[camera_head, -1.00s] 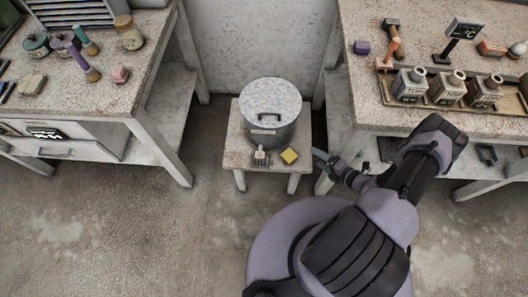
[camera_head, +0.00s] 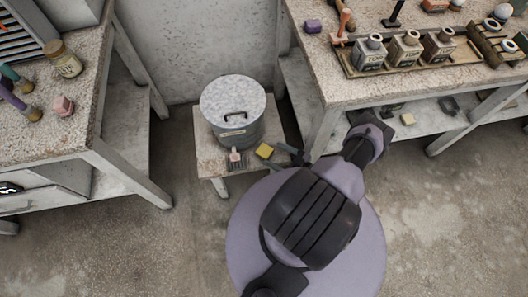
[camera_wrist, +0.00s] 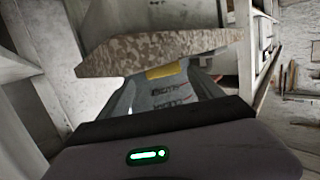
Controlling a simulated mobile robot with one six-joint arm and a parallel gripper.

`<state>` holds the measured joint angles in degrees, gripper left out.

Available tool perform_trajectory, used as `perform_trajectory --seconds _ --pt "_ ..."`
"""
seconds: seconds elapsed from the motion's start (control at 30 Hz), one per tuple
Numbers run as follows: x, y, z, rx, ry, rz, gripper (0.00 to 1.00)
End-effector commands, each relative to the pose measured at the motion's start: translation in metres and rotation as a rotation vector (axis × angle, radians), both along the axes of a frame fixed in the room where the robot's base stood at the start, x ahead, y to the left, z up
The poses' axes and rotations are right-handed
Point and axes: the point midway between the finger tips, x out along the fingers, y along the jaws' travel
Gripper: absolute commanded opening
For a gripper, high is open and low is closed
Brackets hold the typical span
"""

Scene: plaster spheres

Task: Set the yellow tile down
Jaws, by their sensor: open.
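The yellow tile (camera_head: 264,150) lies on the top of the small stool (camera_head: 208,160), near its front right corner. My gripper (camera_head: 277,157) is at the right edge of the stool, with its open fingers pointing at the tile from the right. In the wrist view the tile (camera_wrist: 166,70) shows as a yellow strip beyond the open fingers (camera_wrist: 165,80), against the speckled stool top (camera_wrist: 150,48). I cannot tell whether the fingers touch the tile.
Cluttered benches stand at left (camera_head: 95,110) and right (camera_head: 320,75). The floor left of the stool is clear.

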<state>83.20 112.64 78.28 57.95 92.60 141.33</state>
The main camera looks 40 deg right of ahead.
Motion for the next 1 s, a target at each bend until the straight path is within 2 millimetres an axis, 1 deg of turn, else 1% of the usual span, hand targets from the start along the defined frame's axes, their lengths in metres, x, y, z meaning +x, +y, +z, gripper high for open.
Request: perform_trajectory --seconds 0.07,0.2,0.3,0.4,0.53,0.57,0.6,0.67,0.8,0.9,0.93,0.97,1.0 --pt "0.008 0.004 -0.002 0.002 0.000 0.003 0.76" --pt "0.033 0.017 -0.008 0.001 0.001 0.005 0.76" --pt "0.047 0.019 -0.010 -0.002 0.001 0.003 0.76" --pt "0.052 0.019 -0.010 -0.001 0.000 0.000 0.76" --pt "0.052 0.019 -0.009 -0.001 0.000 -0.001 0.76" --pt "0.052 0.019 -0.009 -0.001 0.001 -0.001 0.74" --pt "0.052 0.019 -0.009 -0.001 0.001 -0.001 0.66" --pt "0.051 0.019 -0.009 -0.001 0.001 -0.001 0.54" --pt "0.051 0.019 -0.009 -0.001 0.001 -0.001 0.26" --pt "0.051 0.019 -0.009 -0.001 0.001 -0.001 0.08" --pt "0.051 0.019 -0.009 -0.001 0.001 -0.001 0.08" --pt "0.051 0.019 -0.009 -0.001 0.001 -0.001 0.02" --pt "0.051 0.019 -0.009 -0.001 0.001 -0.001 0.02"
